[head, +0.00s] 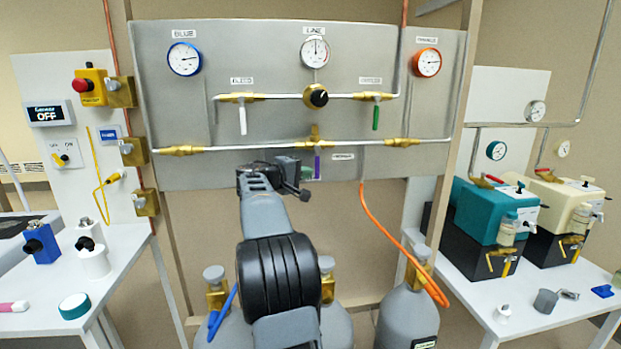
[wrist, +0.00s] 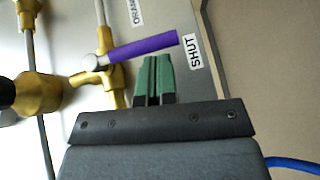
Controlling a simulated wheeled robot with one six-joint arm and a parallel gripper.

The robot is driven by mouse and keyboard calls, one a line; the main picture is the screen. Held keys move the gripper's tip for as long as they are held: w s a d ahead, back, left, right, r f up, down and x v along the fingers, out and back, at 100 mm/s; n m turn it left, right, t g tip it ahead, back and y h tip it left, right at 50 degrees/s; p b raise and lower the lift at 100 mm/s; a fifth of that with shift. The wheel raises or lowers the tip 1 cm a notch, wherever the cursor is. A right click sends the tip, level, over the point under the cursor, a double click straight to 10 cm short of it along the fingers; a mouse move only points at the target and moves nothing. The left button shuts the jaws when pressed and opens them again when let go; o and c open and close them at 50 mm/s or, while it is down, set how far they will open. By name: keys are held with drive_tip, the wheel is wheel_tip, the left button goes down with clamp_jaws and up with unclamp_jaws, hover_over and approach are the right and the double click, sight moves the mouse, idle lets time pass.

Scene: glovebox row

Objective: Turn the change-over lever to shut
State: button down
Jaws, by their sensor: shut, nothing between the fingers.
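The change-over lever has a purple handle (wrist: 143,47) on a brass valve (wrist: 97,78). In the wrist view its free end lies close beside the SHUT label (wrist: 194,50). In the head view the lever (head: 317,165) hangs nearly straight down from the brass fitting on the grey panel. My gripper (wrist: 154,62) has green fingers, shut and empty. Their tips are beside the purple handle in the wrist view; I cannot tell whether they touch it. In the head view my arm partly hides the area left of the lever.
The grey panel (head: 225,170) carries gauges, a black knob (head: 316,95), a white lever (head: 242,120) and a green lever (head: 376,117). An ORANGE label (wrist: 136,12) is near the valve. Gas cylinders (head: 405,315) and an orange hose (head: 385,232) are below.

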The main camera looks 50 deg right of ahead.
drive_tip(key=shift+s, duration=0.1)
idle(0.5)
drive_tip(key=f+b+v, duration=0.1)
drive_tip(key=b+v, duration=0.2)
drive_tip(key=v, duration=0.6)
drive_tip(key=shift+a+b, duration=0.4)
drive_tip(key=shift+a, duration=0.05)
drive_tip(key=s+a+f+n+t+y+p, duration=0.1)
drive_tip(key=s+a+t+y+p, duration=0.1)
drive_tip(key=s+a+y+p, duration=0.2)
drive_tip(key=s+a+f+n+t+y+p, duration=0.1)
drive_tip(key=s+a+y+p, duration=0.3)
drive_tip(key=a, duration=1.6)
drive_tip(key=s+a+f+n+t+y+p, duration=0.1)
drive_tip(key=s+a+t+y+p, duration=0.2)
drive_tip(key=s+a+y+p, duration=0.2)
drive_tip(key=a+y+p, duration=0.3)
drive_tip(key=a+p, duration=0.4)
drive_tip(key=p, duration=0.3)
drive_tip(key=shift+a+f+t+y, duration=0.3)
drive_tip(key=shift+a+f+y, duration=0.1)
